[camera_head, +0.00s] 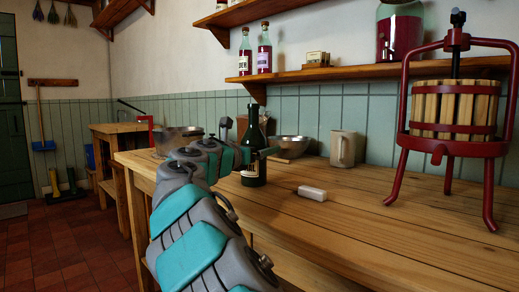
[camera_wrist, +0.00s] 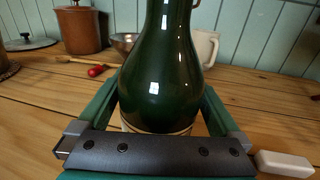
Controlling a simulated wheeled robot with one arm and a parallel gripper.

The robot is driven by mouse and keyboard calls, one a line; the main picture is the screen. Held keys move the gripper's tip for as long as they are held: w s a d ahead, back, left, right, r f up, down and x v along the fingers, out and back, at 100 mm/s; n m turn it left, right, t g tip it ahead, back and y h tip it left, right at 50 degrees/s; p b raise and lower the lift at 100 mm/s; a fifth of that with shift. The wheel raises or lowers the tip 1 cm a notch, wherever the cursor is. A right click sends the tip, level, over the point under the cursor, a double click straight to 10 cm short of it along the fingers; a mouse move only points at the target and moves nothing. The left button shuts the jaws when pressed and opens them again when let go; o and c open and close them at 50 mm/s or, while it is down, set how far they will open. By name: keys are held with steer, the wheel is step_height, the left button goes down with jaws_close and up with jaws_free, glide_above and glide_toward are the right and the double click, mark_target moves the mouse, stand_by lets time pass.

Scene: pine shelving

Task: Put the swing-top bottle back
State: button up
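The dark green swing-top bottle (camera_head: 254,165) stands upright on the wooden worktable, with a pale label low on its body. In the wrist view the bottle (camera_wrist: 160,75) fills the middle; its top is cut off by the frame. My gripper (camera_head: 268,153) is level with the bottle's body, coming from the left. In the wrist view my gripper's green fingers (camera_wrist: 160,92) lie one on each side of the bottle, close to its sides. Whether they press on the glass cannot be told. The bottle's base looks to be on the tabletop.
A white block (camera_head: 312,193) lies right of the bottle. A beige mug (camera_head: 343,149) and a metal bowl (camera_head: 290,146) stand behind. A red fruit press (camera_head: 450,120) stands at the right. A wall shelf (camera_head: 370,71) above holds bottles (camera_head: 264,48) and a jar (camera_head: 400,30). The front tabletop is clear.

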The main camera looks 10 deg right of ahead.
steer(key=v, duration=1)
steer(key=shift+s+a+r+p, duration=0.15)
steer(key=shift+p, duration=0.25)
steer(key=shift+v, duration=0.8)
steer(key=shift+c, duration=0.4)
